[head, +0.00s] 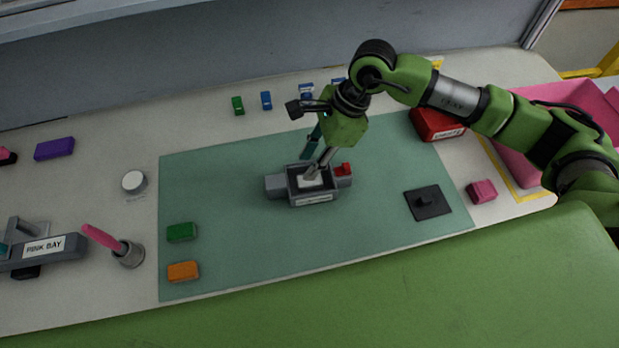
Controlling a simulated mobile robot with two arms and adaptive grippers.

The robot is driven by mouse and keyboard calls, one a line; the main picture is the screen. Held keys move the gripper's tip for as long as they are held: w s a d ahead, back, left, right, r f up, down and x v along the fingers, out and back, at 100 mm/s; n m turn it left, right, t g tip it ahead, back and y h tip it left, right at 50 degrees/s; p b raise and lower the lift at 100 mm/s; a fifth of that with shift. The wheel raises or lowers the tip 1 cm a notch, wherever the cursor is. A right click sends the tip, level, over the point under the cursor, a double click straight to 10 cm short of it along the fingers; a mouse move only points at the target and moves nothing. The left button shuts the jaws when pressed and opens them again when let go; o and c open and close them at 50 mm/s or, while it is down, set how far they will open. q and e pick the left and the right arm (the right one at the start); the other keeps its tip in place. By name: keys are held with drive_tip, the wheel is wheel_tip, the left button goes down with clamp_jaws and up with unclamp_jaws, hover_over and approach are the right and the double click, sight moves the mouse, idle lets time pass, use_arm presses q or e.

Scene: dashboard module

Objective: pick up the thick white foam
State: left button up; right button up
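A white block (311,183), which looks like the foam, lies inside a small grey open-topped box (291,194) on the green mat. My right gripper (317,168) reaches down over this box from above, its fingertips at or just above the white block. The fingers and the box wall overlap in the picture, so I cannot tell whether they touch the block or how far apart they are. My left gripper is not in view.
The green mat (240,240) is mostly clear around the box. On it are a green block (181,232), an orange block (183,271) and a dark square plate (428,203). A red box (437,125) stands behind right; a pink-topped holder (128,254) stands left.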

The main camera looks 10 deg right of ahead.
sight(301, 181)
drive_tip(key=shift+a+f, duration=0.25)
drive_tip(key=shift+f, duration=0.45)
drive_tip(key=p+x, duration=0.1)
drive_tip(key=x, duration=0.1)
drive_tip(key=p+x, duration=0.1)
drive_tip(key=x, duration=0.1)
drive_tip(key=shift+s+d+f+p, duration=0.15)
drive_tip(key=shift+d+p, duration=0.2)
drive_tip(key=shift+a+f, duration=0.25)
drive_tip(key=shift+f, duration=0.35)
drive_tip(key=c, duration=0.4)
drive_tip(key=shift+r, duration=0.1)
